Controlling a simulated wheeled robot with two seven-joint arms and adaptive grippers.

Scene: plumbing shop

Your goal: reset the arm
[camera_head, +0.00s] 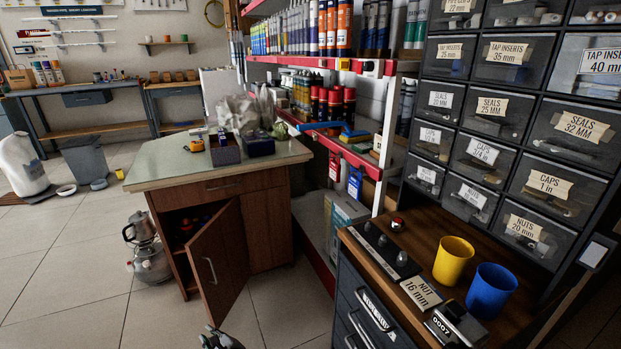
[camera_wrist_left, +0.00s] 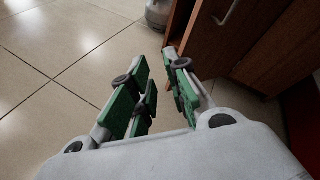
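My left gripper (camera_head: 220,340) shows at the bottom edge of the head view, low over the tiled floor and in front of the wooden cabinet (camera_head: 170,187) with its door ajar. Most of its arm is cut off below. In the left wrist view the gripper (camera_wrist_left: 156,62) has two fingers with green pads. They stand apart, with bare floor visible between them and nothing held. The cabinet's brown door (camera_wrist_left: 215,35) is ahead and to the right of the fingers there. My right gripper is in neither view.
A drawer unit with a wooden top (camera_head: 410,228) stands at right, carrying a yellow cup (camera_head: 453,261), a blue cup (camera_head: 491,290) and a black strip with knobs (camera_head: 378,250). Metal pots (camera_head: 150,262) stand beside the cabinet. Red-edged shelves (camera_head: 345,150) rise behind.

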